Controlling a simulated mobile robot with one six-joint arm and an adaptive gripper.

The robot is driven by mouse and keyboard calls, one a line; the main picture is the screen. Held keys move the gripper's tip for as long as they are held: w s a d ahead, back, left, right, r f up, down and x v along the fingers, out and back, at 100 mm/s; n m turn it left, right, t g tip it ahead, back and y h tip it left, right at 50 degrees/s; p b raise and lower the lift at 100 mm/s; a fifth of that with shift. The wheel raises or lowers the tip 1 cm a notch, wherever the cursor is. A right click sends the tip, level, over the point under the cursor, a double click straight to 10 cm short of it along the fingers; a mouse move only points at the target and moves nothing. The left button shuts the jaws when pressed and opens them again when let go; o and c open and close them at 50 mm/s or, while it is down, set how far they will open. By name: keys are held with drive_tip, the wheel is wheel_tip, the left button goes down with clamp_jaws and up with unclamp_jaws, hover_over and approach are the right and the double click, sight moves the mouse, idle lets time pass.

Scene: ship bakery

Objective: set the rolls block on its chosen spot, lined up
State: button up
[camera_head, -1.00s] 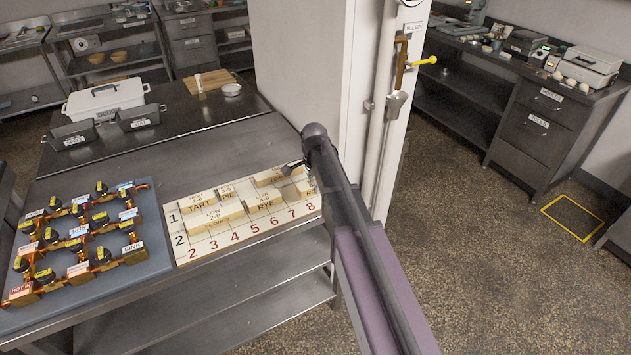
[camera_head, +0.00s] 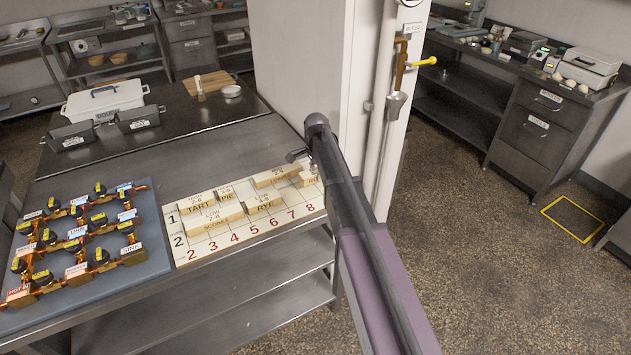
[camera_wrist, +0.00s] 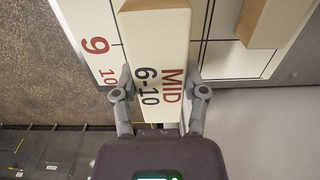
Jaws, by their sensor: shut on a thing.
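In the wrist view, my gripper (camera_wrist: 160,80) is shut around a long pale wooden block marked "MID 6-10" (camera_wrist: 155,45), one finger at each long side. Its product name is not readable there, so I cannot confirm it is the rolls block. The block lies over the numbered white board (camera_wrist: 215,62); whether it touches the board is unclear. In the head view, my gripper (camera_head: 297,155) is at the board's right end, mostly hidden behind my arm. A pale block (camera_head: 308,179) shows just below it. The board (camera_head: 215,243) continues left, with rows 1 and 2.
Blocks marked TART (camera_head: 200,208), PIE (camera_head: 227,197) and RYE (camera_head: 264,206) stand on the board, among others. In the wrist view, another block (camera_wrist: 265,22) is to the right of the held one. A blue panel with valves (camera_head: 155,265) lies left; a white pillar (camera_head: 365,120) rises behind.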

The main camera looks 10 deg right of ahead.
sight(316, 187)
drive_tip(key=shift+w+f+b, duration=0.15)
drive_tip(key=shift+f+b, duration=0.35)
drive_tip(key=shift+f, duration=0.05)
drive_tip(key=shift+f+b, duration=1.25)
drive_tip(key=shift+f, duration=0.15)
drive_tip(key=o, duration=1.2)
wheel_tip(316, 187, up, 12)
drive_tip(key=p, duration=1.2)
drive_tip(key=shift+r, duration=0.2)
drive_tip(key=s+n, duration=1.4)
drive_tip(key=s, duration=1.5)
